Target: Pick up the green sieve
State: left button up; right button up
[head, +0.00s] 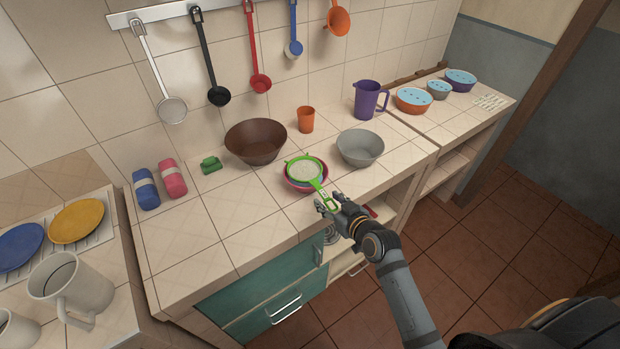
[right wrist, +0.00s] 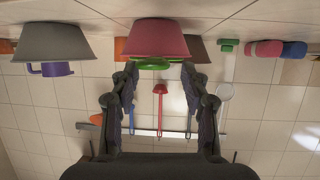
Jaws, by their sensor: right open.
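The green sieve (head: 305,170) rests in the pink bowl (head: 293,184) near the counter's front edge. Its handle points toward the front right, at my right gripper (head: 330,206). That gripper is open, with its fingers around the handle's end region; I see no firm contact. In the right wrist view, which is upside down, the sieve's green edge (right wrist: 155,65) shows at the rim of the pink bowl (right wrist: 156,38), between the two open fingers (right wrist: 160,75). The sieve's handle cannot be made out clearly there. My left gripper is not in view.
A brown bowl (head: 256,142) stands behind left of the sieve and a grey bowl (head: 360,148) to its right. An orange cup (head: 306,120) and purple pitcher (head: 369,100) stand behind. Utensils hang from a wall rail (head: 170,13). The counter's front left is clear.

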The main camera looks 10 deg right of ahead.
aim_at(324, 194)
jog(key=shift+w+d+p, duration=0.1)
jog(key=shift+w+p, duration=0.2)
jog(key=shift+w, duration=0.1)
jog(key=p+x, duration=0.1)
jog(key=x, duration=0.3)
jog(key=shift+d+r, duration=0.1)
jog(key=shift+d, duration=0.05)
jog(key=shift+w+f, duration=0.25)
jog(key=shift+w, duration=0.05)
jog(key=shift+s+r, duration=0.1)
jog(key=shift+s, duration=0.05)
jog(key=c, duration=0.4)
grip_shut()
